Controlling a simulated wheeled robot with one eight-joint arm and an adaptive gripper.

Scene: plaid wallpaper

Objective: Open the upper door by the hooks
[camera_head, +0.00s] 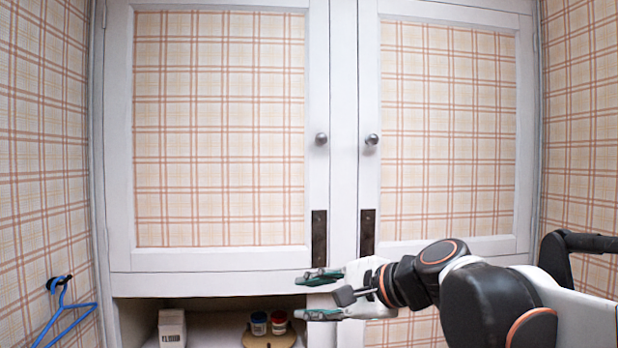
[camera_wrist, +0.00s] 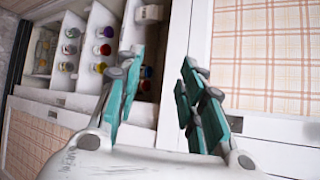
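Two white upper doors with plaid panels are closed side by side: the left door (camera_head: 219,128) and the right door (camera_head: 449,130). Each has a round metal knob near the meeting edges, the left knob (camera_head: 321,139) and the right knob (camera_head: 372,139). Below the knobs are dark plates, one on the left door (camera_head: 319,238) and one on the right door (camera_head: 367,232). I cannot tell which parts are the hooks. My gripper (camera_head: 308,296) is open and empty, pointing left, just below the doors' lower edge. Its parted green-padded fingers also show in the wrist view (camera_wrist: 160,78).
Below the left door is an open shelf with a white box (camera_head: 172,328), a blue jar (camera_head: 259,323) and a red jar (camera_head: 279,322). A blue hanger (camera_head: 66,308) hangs on the left wall.

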